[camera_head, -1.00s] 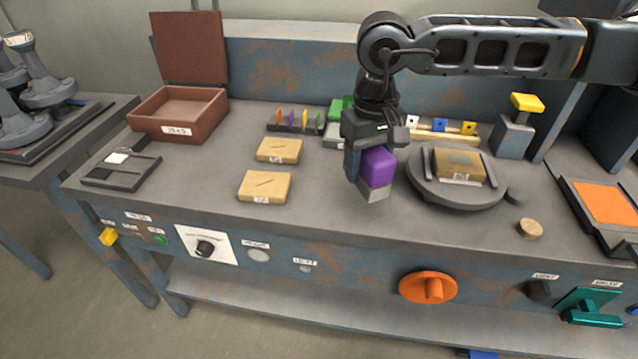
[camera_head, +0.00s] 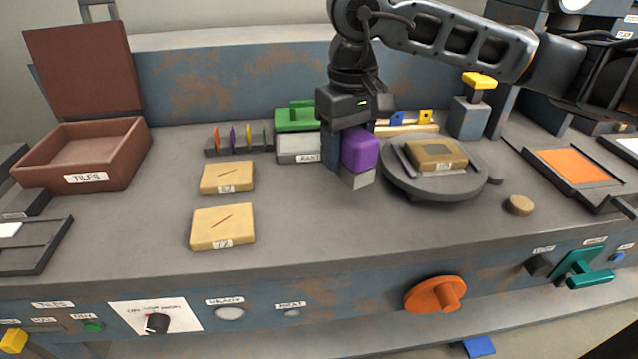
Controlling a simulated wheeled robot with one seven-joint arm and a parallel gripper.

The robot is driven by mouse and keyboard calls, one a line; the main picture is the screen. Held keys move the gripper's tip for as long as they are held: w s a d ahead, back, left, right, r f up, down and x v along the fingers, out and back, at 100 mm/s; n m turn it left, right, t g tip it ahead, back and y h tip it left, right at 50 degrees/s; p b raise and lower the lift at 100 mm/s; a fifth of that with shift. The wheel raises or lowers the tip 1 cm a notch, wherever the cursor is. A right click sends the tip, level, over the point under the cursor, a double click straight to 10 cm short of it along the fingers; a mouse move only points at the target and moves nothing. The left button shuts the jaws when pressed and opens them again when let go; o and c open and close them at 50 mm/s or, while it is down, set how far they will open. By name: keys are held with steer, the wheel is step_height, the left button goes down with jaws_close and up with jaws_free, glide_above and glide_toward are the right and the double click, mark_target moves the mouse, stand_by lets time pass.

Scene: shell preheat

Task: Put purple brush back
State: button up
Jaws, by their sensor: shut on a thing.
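My gripper (camera_head: 350,150) is shut on the purple brush (camera_head: 360,150), a purple block with a pale grey lower end pointing down. The brush is held upright above the bench, just left of the round turntable (camera_head: 430,193). Whether its tip touches the bench I cannot tell. Behind and to the left is a small dark rack (camera_head: 240,146) with thin orange, purple, yellow and green upright pieces. A rail with blue and yellow blocks (camera_head: 424,117) stands at the back, partly hidden by my gripper.
A tan block sits on the turntable. Two tan tiles (camera_head: 224,227) lie left of my gripper. A white box labelled PAINT (camera_head: 298,148) and a green block (camera_head: 295,118) stand behind. An open brown TILES box (camera_head: 82,160) is at left. The bench front is mostly clear.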

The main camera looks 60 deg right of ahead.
steer(key=w+a+f, duration=0.2)
steer(key=w+a, duration=0.1)
steer(key=shift+a+f, duration=0.15)
steer(key=shift+f, duration=0.2)
steer(key=shift+f+p, duration=0.3)
steer(key=shift+f, duration=1.75)
steer(key=shift+f+b, duration=0.15)
steer(key=shift+b, duration=0.15)
steer(key=o, duration=1)
step_height(320, 180, up, 12)
steer(key=shift+r, duration=0.2)
